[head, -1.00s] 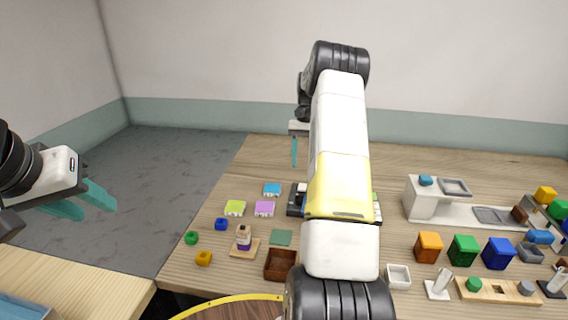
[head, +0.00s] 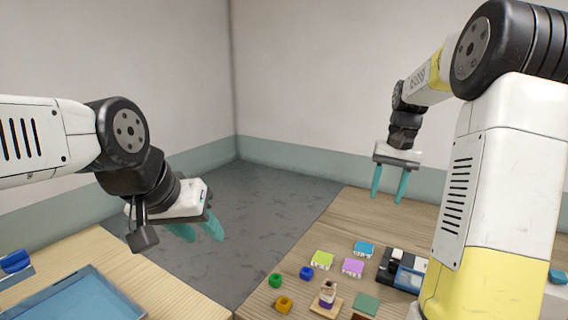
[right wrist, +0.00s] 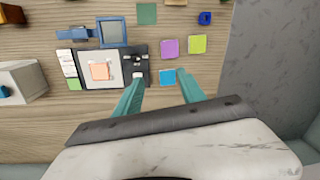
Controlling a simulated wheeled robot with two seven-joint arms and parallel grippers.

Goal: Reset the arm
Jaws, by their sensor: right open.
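My right gripper (head: 387,198) hangs over the far part of the right table in the head view, its teal fingers apart, pointing down and empty. In the right wrist view its fingers (right wrist: 164,92) are spread above the wooden tabletop, with a blue block between and beyond them. My left gripper (head: 204,238) is at the left in the head view, over the gap between the tables. Its two teal fingers point down and right, apart, with nothing seen between them. No glass rods are recognizable.
The right table (head: 365,215) carries a lime block (head: 322,260), purple block (head: 352,268), blue block (head: 364,249), small rings and a dark device (head: 388,268). A blue tray (head: 80,298) lies on the left table. Grey floor (head: 265,205) separates the tables.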

